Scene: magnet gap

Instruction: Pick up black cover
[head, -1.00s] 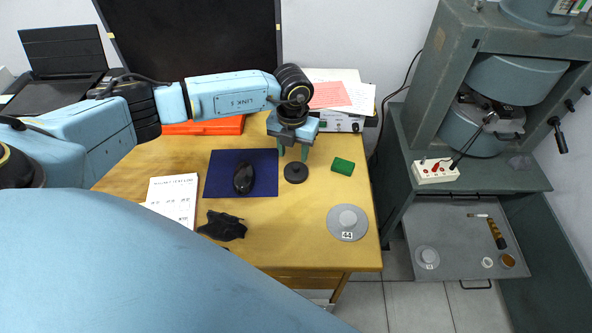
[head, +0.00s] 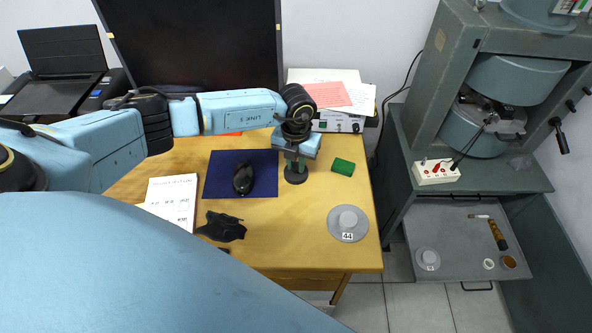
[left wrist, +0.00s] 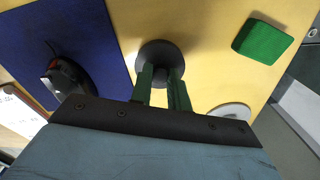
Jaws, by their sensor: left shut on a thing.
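The black cover (head: 295,180) is a round dark disc with a knob, on the wooden table to the right of the blue mat. It also shows in the left wrist view (left wrist: 160,50), flat side down. My left gripper (head: 295,166) points down right over it, with its green fingers shut on its middle knob. The fingers (left wrist: 162,80) hide part of the cover in the left wrist view. I cannot tell whether the cover is touching the table or just clear of it. My right gripper is not in view.
A green block (head: 343,167) lies close to the right of the cover. A grey lid marked 44 (head: 348,223) is nearer the front edge. A black mouse-like object (head: 243,178) lies on the blue mat (head: 215,172). A crumpled black cloth (head: 222,227) lies in front.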

